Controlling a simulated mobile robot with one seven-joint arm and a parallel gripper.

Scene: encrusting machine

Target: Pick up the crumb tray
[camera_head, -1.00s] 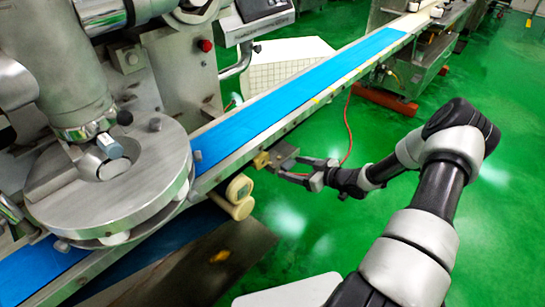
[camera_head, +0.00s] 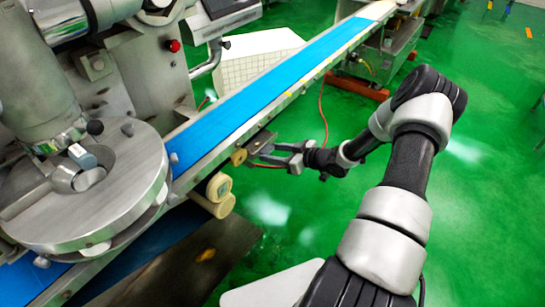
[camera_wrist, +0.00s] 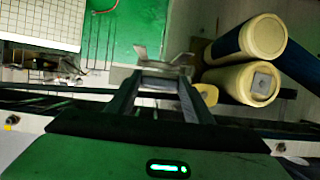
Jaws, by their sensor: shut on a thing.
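The crumb tray appears to be a small grey metal piece (camera_head: 262,142) at the near side of the conveyor. In the wrist view it looks like a metal piece with flared edges (camera_wrist: 165,54) between the far ends of the fingers. My gripper (camera_head: 276,154) reaches in from the right and is shut on this piece. The fingers also show in the wrist view (camera_wrist: 162,78). The piece is close to the conveyor's side rail; I cannot tell whether it touches it. Part of it is hidden by the fingers.
The blue conveyor belt (camera_head: 270,86) runs diagonally behind my gripper. Cream rollers (camera_head: 218,187) stick out to its left, also in the wrist view (camera_wrist: 262,38). A round steel machine plate (camera_head: 85,200) stands at left. A dark metal sheet (camera_head: 160,265) lies below.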

